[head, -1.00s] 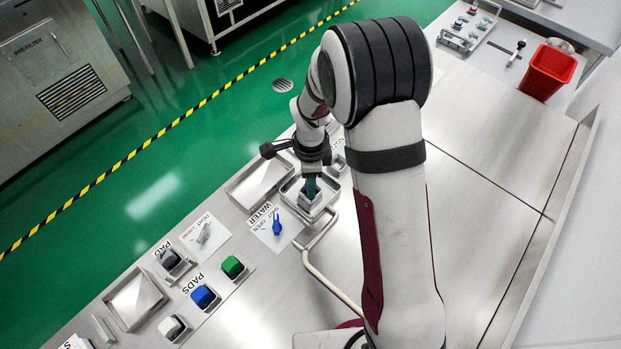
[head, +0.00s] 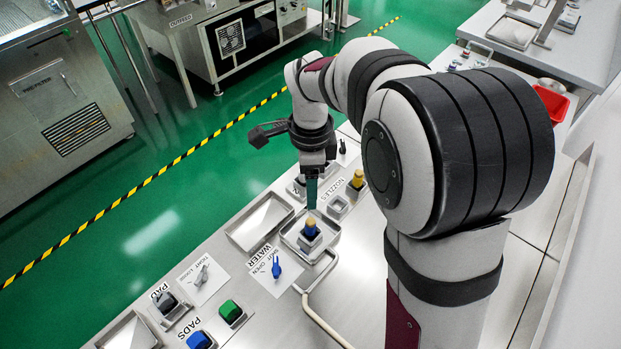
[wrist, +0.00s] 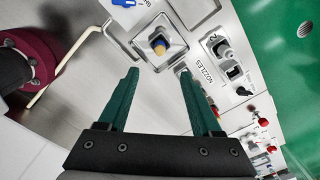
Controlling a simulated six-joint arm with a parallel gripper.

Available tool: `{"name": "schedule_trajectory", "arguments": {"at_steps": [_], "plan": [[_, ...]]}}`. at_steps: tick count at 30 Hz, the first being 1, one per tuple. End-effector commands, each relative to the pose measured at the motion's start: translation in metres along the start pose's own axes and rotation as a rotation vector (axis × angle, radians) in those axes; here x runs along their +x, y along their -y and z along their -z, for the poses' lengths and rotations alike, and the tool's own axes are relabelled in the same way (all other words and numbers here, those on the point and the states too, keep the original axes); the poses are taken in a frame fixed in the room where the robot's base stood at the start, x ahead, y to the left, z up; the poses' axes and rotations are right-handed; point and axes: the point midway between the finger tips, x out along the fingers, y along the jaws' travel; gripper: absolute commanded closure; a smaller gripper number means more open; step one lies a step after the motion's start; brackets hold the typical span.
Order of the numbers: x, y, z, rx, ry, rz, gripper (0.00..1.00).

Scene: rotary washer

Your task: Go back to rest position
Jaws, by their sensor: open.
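My gripper (head: 311,203) is open and empty, its green fingers pointing down above the square metal basin (head: 289,232) on the bench. In the wrist view, the open fingers (wrist: 158,75) stand wide apart. A block with a tan-yellow top and blue base (head: 310,229) stands in that basin below the fingertips; it also shows in the wrist view (wrist: 159,46), beyond the fingertips and apart from them.
A blue WATER handle (head: 276,267) and a grey tight/loose handle (head: 202,274) sit beside the basin. The NOZZLES holders (head: 339,205) include a yellow nozzle (head: 357,179). An empty tray (head: 259,222) lies left. A red bin (head: 551,104) stands far right.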

Motion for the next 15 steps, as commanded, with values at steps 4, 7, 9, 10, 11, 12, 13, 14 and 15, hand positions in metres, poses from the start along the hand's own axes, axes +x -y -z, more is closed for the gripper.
{"name": "schedule_trajectory", "arguments": {"at_steps": [4, 7, 9, 10, 11, 12, 13, 14, 15], "plan": [[-0.012, 0.0, 0.0, 0.001, 0.001, 0.001, 0.34], [-0.014, -0.002, 0.001, -0.005, 0.001, 0.0, 0.34], [-0.024, -0.018, 0.007, -0.074, 0.012, -0.001, 0.34], [-0.031, -0.032, 0.011, -0.134, 0.02, 0.0, 0.34], [-0.039, -0.051, 0.017, -0.211, 0.03, 0.0, 0.34], [-0.048, -0.08, 0.024, -0.329, 0.049, 0.001, 0.34], [-0.052, -0.103, 0.029, -0.424, 0.063, 0.003, 0.34], [-0.055, -0.126, 0.032, -0.519, 0.077, 0.007, 0.34], [-0.056, -0.154, 0.035, -0.64, 0.095, 0.016, 0.34]]}}
